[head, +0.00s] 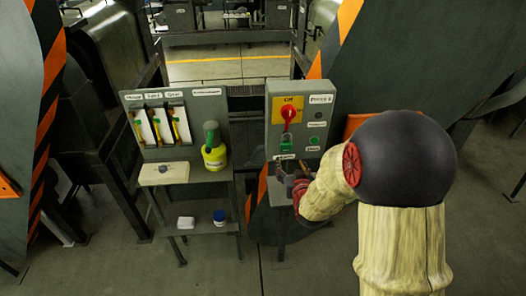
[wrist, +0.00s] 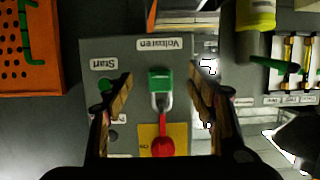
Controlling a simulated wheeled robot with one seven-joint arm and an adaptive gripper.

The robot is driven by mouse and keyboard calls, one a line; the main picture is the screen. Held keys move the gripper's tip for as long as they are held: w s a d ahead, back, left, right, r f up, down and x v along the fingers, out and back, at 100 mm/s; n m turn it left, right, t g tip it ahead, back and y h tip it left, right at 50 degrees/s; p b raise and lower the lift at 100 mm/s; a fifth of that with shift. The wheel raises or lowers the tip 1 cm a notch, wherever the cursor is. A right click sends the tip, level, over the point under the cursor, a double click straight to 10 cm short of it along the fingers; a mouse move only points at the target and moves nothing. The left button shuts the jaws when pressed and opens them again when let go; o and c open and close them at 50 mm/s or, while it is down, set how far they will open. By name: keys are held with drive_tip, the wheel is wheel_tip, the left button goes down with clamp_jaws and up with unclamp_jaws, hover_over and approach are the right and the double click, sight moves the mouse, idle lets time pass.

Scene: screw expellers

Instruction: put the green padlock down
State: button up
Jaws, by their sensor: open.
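The green padlock (head: 287,144) is at the grey control box (head: 274,101), just below the red rotary switch handle (head: 289,114) on its yellow plate. In the wrist view the green padlock body (wrist: 160,80) is between my fingers, and its pale shackle meets the end of the red handle (wrist: 162,146). The padlock seems to hang there; the exact link is too small to tell. My gripper (wrist: 161,76) is open, with a gap on both sides of the padlock. In the head view my gripper (head: 291,183) is low at the box front, partly hidden by my arm.
Left of the box stands a grey board (head: 208,95) with tagged slots, a yellow-green bottle (head: 214,157) and a cream box (head: 164,173). A lower shelf (head: 202,213) holds a white item and a blue jar. Orange-striped machines flank both sides. An orange perforated panel (wrist: 28,62) shows in the wrist view.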

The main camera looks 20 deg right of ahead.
sight(287, 145)
drive_tip(key=shift+t, duration=0.9)
drive_tip(key=w, duration=0.2)
drive_tip(key=w+d+r, duration=0.1)
drive_tip(key=w, duration=0.2)
drive_tip(key=w+d+r, duration=0.1)
drive_tip(key=w, duration=0.2)
drive_tip(key=shift+d, duration=0.15)
drive_tip(key=shift+w+d, duration=0.1)
drive_tip(key=shift+w, duration=0.1)
drive_tip(key=shift+c, duration=0.5)
drive_tip(key=c, duration=1.3)
drive_tip(key=shift+r, duration=0.1)
